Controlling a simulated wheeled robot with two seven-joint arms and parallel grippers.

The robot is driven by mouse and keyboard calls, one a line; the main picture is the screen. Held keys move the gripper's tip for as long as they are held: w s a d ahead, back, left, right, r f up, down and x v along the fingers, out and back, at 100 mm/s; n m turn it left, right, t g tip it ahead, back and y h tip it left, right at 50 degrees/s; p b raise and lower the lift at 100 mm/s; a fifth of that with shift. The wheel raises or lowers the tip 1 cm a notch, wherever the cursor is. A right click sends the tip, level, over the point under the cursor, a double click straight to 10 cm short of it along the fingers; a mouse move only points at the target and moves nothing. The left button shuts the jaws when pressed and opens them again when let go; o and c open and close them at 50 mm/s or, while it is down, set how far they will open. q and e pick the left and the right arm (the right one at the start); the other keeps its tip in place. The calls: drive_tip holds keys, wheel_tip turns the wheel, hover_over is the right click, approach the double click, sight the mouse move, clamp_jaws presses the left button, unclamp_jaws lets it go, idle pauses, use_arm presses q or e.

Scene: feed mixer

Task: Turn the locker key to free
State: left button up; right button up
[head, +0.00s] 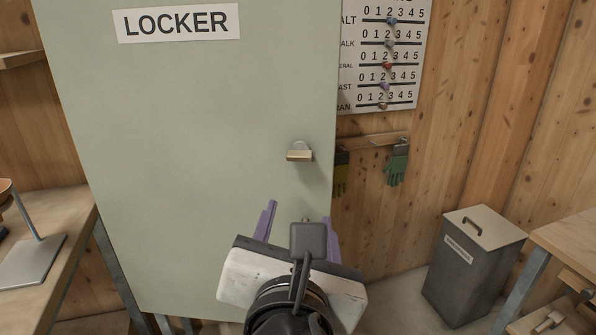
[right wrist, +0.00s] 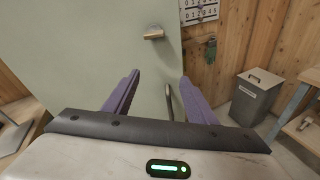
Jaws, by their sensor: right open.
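The grey-green locker (head: 190,160) fills the left and middle of the head view, its door shut. A brass, flat key-like piece (head: 299,155) sits level on a round grey plate near the door's right edge; it also shows in the right wrist view (right wrist: 154,33). My right gripper (head: 299,212) is open and empty, below the brass piece and apart from it. In the right wrist view a grey upright bar (right wrist: 169,102), perhaps the door handle, shows between the purple fingers (right wrist: 160,78). In the head view my gripper mostly hides that bar. My left gripper is not in view.
A number board (head: 385,55) with sliders hangs right of the locker, above green gloves (head: 397,165) on a wooden rail. A dark lidded bin (head: 470,265) stands on the floor at right. Wooden benches flank both sides (head: 60,215). The space before the door is clear.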

sight(299, 158)
wheel_tip(299, 158, up, 5)
drive_tip(key=n+t, duration=0.2)
drive_tip(key=n, duration=0.1)
drive_tip(key=shift+h, duration=0.3)
drive_tip(key=w, duration=0.9)
drive_tip(key=shift+w+f, duration=0.15)
drive_tip(key=shift+f, duration=0.05)
drive_tip(key=c, duration=1.1)
